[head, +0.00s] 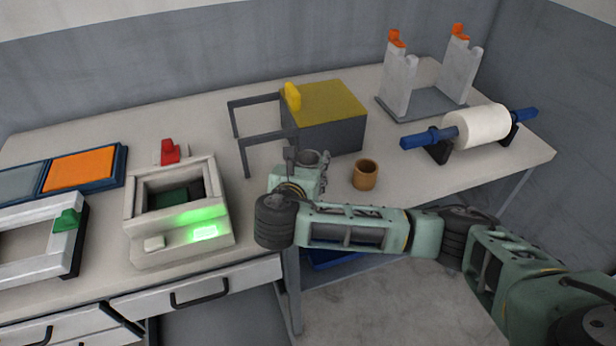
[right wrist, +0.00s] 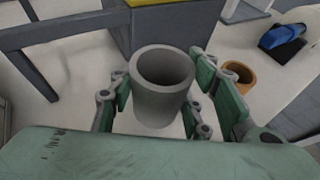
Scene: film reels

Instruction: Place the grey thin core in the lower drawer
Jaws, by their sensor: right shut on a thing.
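The grey thin core (head: 313,157) is a short hollow grey cylinder. It is held upright in my right gripper (head: 306,172), above the table's front part, left of the brown cup-like core. In the right wrist view the core (right wrist: 162,88) sits between the green fingers of my gripper (right wrist: 160,110), which are shut on its sides, open end up. Drawer fronts with dark handles show under the table edge, one at the middle (head: 237,283) and another at the lower left (head: 75,330). My left gripper is not in view.
A brown core (head: 365,175) stands right of my gripper. Behind are a grey box with a yellow top (head: 335,135) and a dark frame (head: 252,103). A white device with a green light (head: 180,245) stands left. A white roll (head: 483,126) rests at right.

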